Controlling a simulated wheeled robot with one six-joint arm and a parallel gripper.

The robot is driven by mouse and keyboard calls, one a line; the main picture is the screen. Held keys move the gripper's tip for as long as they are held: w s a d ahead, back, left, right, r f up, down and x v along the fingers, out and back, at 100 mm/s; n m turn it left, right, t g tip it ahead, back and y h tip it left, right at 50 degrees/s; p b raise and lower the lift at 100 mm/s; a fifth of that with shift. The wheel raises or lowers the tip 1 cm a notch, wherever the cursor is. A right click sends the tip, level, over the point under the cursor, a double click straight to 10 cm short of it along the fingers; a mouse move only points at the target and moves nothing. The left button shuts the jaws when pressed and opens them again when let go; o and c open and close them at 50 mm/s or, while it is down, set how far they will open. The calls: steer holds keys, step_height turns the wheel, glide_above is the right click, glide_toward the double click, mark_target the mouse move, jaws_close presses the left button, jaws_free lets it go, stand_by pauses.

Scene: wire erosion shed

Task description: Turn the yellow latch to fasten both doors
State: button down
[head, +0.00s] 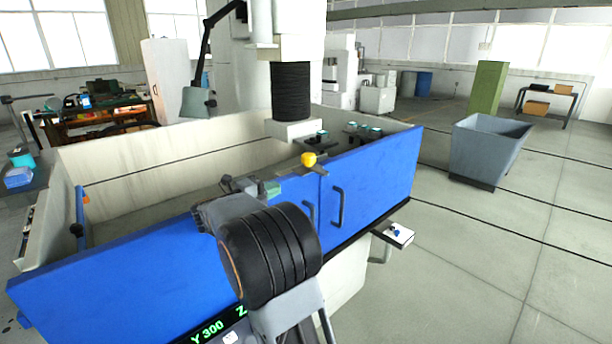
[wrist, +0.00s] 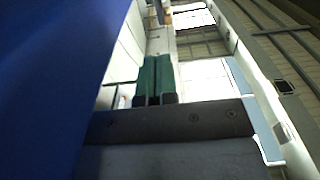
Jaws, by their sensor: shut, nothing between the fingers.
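The yellow latch (head: 309,159) sits on the top edge of the blue front, near where the two doors meet. A flat bar shows beneath its knob; its exact angle is hard to tell. The left blue door (head: 120,270) and right blue door (head: 380,180) stand about in line, each with a dark handle near the seam. My gripper (head: 272,188) is just left of the latch, apart from it, near the top edge of the left door. Its green fingers are together and empty, as the wrist view (wrist: 155,80) also shows. My arm hides part of the left door.
The machine's pale tank wall (head: 130,165) lies behind the doors, with a dark column (head: 291,92) above the tank. A small shelf (head: 394,234) juts out below the right door. A grey bin (head: 487,150) stands on open floor at right.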

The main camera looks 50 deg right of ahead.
mark_target(315, 172)
steer(key=d+p, duration=0.1)
steer(key=d, duration=0.3)
steer(key=d+p, duration=0.2)
steer(key=d, duration=0.3)
steer(key=s+d+p, duration=0.1)
steer(key=d, duration=0.3)
steer(key=shift+d, duration=0.5)
steer(key=shift+w+a+f+t, duration=0.1)
steer(key=shift+t, duration=0.2)
